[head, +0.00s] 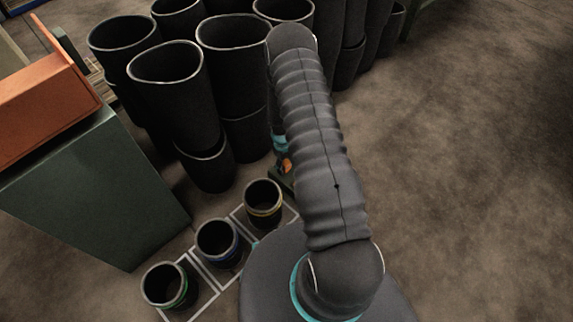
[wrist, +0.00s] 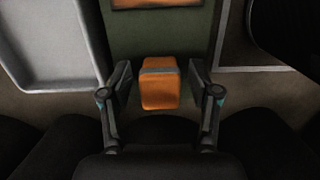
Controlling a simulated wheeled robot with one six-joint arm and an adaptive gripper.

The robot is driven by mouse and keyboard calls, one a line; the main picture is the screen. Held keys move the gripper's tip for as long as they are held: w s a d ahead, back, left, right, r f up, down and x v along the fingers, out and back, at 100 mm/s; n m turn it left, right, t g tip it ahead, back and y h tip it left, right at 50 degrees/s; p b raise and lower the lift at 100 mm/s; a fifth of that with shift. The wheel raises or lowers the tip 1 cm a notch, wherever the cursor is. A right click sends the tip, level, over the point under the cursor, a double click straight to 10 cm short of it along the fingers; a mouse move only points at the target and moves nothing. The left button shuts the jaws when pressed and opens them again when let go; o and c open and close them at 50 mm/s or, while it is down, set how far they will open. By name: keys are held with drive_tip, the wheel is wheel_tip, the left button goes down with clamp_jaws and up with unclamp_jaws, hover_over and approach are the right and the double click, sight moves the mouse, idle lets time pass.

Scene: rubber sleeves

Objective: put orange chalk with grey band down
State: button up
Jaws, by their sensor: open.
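The orange chalk with the grey band (wrist: 160,92) is a short block in the middle of the wrist view, with the band across it near its top. My gripper (wrist: 160,84) is open around it, one finger on each side, with a narrow gap showing on both sides. The chalk appears to rest on or just in front of a dark green surface (wrist: 150,45); contact beneath it is hard to tell. In the head view my arm covers most of this spot; a small orange patch (head: 286,164) shows beside the arm, low by the floor.
Several tall black sleeves (head: 234,75) stand behind and left of my arm. Three short sleeves with green, blue and yellow bands (head: 217,243) stand in white-outlined squares. A green box (head: 100,190) with an orange piece (head: 45,105) is at left. The floor at right is clear.

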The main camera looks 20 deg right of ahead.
wheel_tip(320, 180, up, 27)
drive_tip(key=w+a+t, duration=0.2)
drive_tip(key=a, duration=0.1)
drive_tip(key=s+a+r+m+t, duration=0.1)
drive_tip(key=s+r, duration=0.2)
drive_tip(key=r, duration=0.4)
drive_tip(key=s+a+r+m, duration=0.1)
drive_tip(key=s+a+r, duration=0.1)
drive_tip(key=r, duration=0.6)
drive_tip(key=s+a+r+m+t, duration=0.1)
drive_tip(key=s+a+r+t, duration=0.1)
drive_tip(key=s+r, duration=0.5)
drive_tip(key=s+a+r+m+t, duration=0.1)
drive_tip(key=s+r, duration=0.6)
drive_tip(key=s, duration=0.8)
drive_tip(key=shift+a+r+t+y+p, duration=0.3)
drive_tip(key=shift+a+t, duration=0.2)
drive_tip(key=shift+a, duration=0.55)
drive_tip(key=shift+r+p, duration=0.8)
